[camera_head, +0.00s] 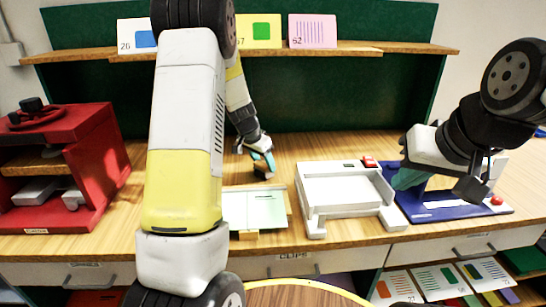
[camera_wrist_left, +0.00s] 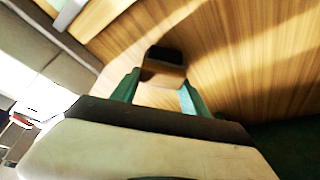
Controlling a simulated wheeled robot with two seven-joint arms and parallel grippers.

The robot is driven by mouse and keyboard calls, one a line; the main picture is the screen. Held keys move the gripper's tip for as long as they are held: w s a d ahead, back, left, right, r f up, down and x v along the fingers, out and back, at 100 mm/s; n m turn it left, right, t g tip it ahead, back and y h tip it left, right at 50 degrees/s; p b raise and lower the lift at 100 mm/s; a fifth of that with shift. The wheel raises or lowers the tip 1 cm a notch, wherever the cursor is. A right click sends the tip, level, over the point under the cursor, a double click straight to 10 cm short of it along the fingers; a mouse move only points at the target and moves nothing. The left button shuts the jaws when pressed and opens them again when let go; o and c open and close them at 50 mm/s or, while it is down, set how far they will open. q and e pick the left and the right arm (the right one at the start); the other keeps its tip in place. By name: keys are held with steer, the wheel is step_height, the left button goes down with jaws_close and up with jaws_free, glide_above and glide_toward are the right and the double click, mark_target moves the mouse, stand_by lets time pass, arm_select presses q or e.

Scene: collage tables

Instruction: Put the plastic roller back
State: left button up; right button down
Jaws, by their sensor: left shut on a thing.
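My left gripper (camera_head: 262,168) is low over the back of the wooden worktop, behind the pale green sheet. It is shut on a small dark piece (camera_head: 264,173). In the left wrist view the piece (camera_wrist_left: 164,66) has a black top and a brown side and sits between the two green fingers (camera_wrist_left: 160,92). I cannot tell for certain that it is the plastic roller, or whether it touches the worktop. My right gripper (camera_head: 408,178) is over the blue board at the right, with a teal finger pointing down. Its opening is hidden.
A pale green sheet (camera_head: 256,210) lies on a small wooden board. A white tray device (camera_head: 340,190) with a red button stands right of it. A blue board (camera_head: 452,205) lies further right. A red press (camera_head: 70,160) stands left. A shelf (camera_head: 270,49) with cards runs above.

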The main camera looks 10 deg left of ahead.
arm_select(q)
steer(key=shift+s+f, duration=0.1)
steer(key=shift+f, duration=0.15)
steer(key=o, duration=1.2)
steer(key=shift+o, duration=0.2)
steer(key=shift+r, duration=0.5)
steer(key=v, duration=1.2)
steer(key=s+d+r+n+t, duration=0.15)
steer(key=s+d+r, duration=0.25)
steer(key=s+r, duration=0.7)
steer(key=s+d+n, duration=0.1)
steer(key=s+n, duration=0.1)
steer(key=s, duration=0.7)
steer(key=s+d+f+n, duration=0.1)
steer(key=s+d, duration=0.1)
steer(key=s, duration=0.6)
steer(key=shift+s+f+n+t, duration=0.3)
steer(key=shift+s+n+t, duration=0.05)
steer(key=shift+s, duration=0.05)
